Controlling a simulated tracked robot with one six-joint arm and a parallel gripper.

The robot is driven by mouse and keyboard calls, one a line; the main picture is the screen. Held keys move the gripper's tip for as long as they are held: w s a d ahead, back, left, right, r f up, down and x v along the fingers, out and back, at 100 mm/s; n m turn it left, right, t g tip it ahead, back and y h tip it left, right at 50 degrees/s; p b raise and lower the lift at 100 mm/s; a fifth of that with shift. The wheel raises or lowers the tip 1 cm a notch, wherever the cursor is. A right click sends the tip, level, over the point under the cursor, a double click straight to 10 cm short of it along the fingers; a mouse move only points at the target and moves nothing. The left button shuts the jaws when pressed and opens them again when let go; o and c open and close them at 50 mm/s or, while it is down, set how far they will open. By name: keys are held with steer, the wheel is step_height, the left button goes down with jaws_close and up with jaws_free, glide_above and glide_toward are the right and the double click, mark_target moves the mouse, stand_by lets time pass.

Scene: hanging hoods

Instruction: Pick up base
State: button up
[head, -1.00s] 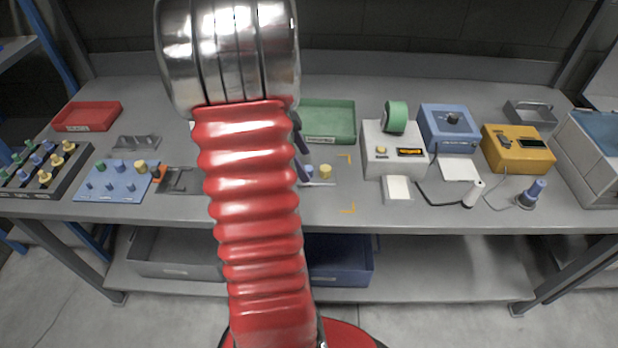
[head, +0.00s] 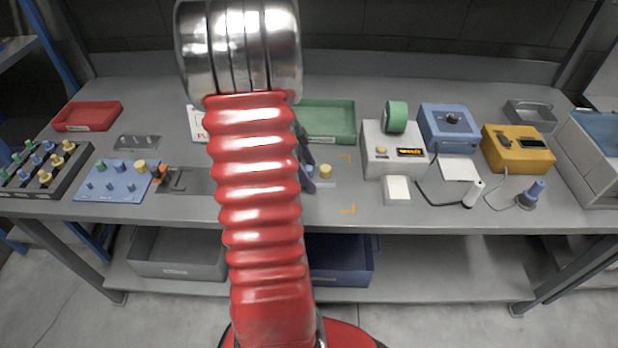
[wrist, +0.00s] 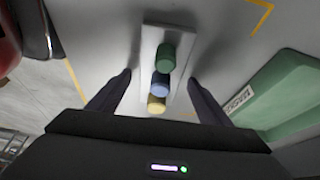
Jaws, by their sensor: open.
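The base is a pale grey plate; the wrist view shows its bare far end (wrist: 152,33). A green peg (wrist: 167,55), a blue peg (wrist: 160,85) and a yellow peg (wrist: 156,103) stand in a row on it. My gripper (wrist: 159,80) is open and empty, with one dark finger on each side of the base. Gaps show between the fingers and the plate; their height above it is hard to tell. In the head view my red arm hides much of the base, but its right end (head: 322,184) and the yellow peg (head: 325,171) show.
Yellow corner marks (head: 348,209) lie on the bench around the base. A green tray (head: 332,138) stands behind it. A white box (head: 380,160) with a green roll stands to the right. A blue pegboard (head: 115,187) and a black rack (head: 50,185) stand to the left.

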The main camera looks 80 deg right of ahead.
steer(key=shift+c, duration=0.5)
steer(key=c, duration=1.5)
step_height(320, 180, up, 10)
steer(key=shift+r, duration=0.1)
